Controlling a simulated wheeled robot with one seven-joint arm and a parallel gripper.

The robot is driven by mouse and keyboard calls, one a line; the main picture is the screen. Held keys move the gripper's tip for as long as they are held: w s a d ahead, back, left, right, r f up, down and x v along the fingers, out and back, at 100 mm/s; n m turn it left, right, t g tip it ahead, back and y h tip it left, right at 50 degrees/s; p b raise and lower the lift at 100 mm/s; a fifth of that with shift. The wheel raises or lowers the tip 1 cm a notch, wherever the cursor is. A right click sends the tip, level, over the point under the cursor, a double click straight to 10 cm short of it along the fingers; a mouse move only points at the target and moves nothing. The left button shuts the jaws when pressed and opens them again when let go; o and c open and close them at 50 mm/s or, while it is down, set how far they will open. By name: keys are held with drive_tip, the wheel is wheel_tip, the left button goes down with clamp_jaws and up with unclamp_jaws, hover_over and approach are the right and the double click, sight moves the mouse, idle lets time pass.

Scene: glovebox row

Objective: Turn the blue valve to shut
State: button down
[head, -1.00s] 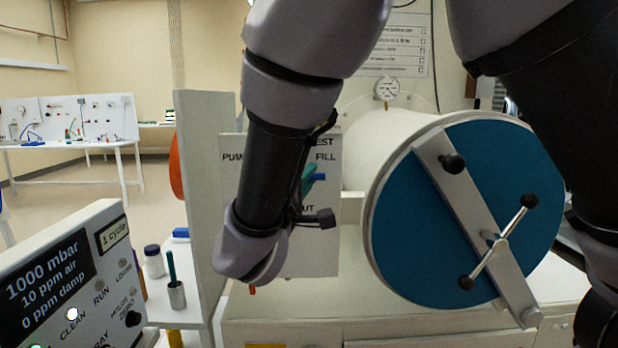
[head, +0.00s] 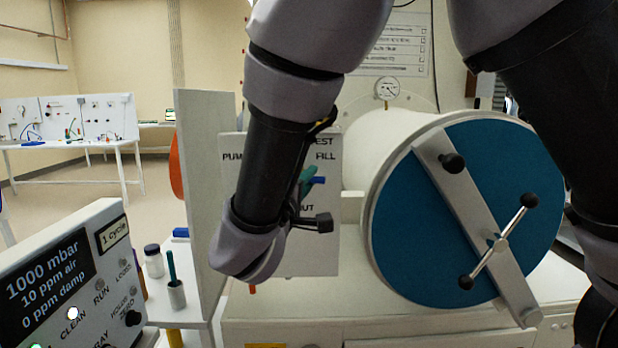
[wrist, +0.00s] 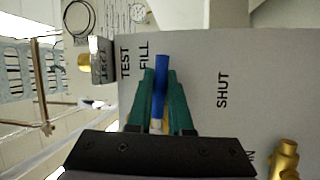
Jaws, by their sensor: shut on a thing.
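The blue valve handle (head: 318,181) is on a light grey panel (head: 318,255), partly hidden behind my arm. It points to the right in the head view, below the word FILL and above the SHUT label. In the wrist view the blue handle (wrist: 160,62) points up, closer to FILL than to the SHUT label (wrist: 222,90). My gripper (wrist: 160,76) has its green fingers on either side of the handle and is shut on it. In the head view my gripper (head: 306,183) shows only partly behind my wrist.
A round blue chamber door (head: 410,235) with a bar and handle stands right of the panel. A white upright board (head: 208,150) is left of it. A display box (head: 50,280) reads 1000 mbar. Brass fittings (wrist: 285,160) stick out near the panel's edge in the wrist view.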

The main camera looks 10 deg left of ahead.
drive_tip(key=f+m, duration=0.1)
drive_tip(key=m+g, duration=0.1)
drive_tip(key=m, duration=0.1)
drive_tip(key=shift+a+f+g, duration=0.2)
drive_tip(key=shift+f+g, duration=0.1)
drive_tip(key=shift+f, duration=0.05)
drive_tip(key=s+a+f+m+g+y, duration=0.1)
drive_tip(key=a+f+m+g+y, duration=0.2)
drive_tip(key=m, duration=0.7)
drive_tip(key=shift+s+a+f+g+y, duration=0.2)
drive_tip(key=shift+a+f+g+y, duration=0.3)
drive_tip(key=shift+a, duration=0.65)
drive_tip(key=shift+r+m, duration=0.15)
drive_tip(key=shift+m, duration=0.15)
drive_tip(key=c, duration=0.8)
unclamp_jaws()
drive_tip(key=shift+c, duration=0.2)
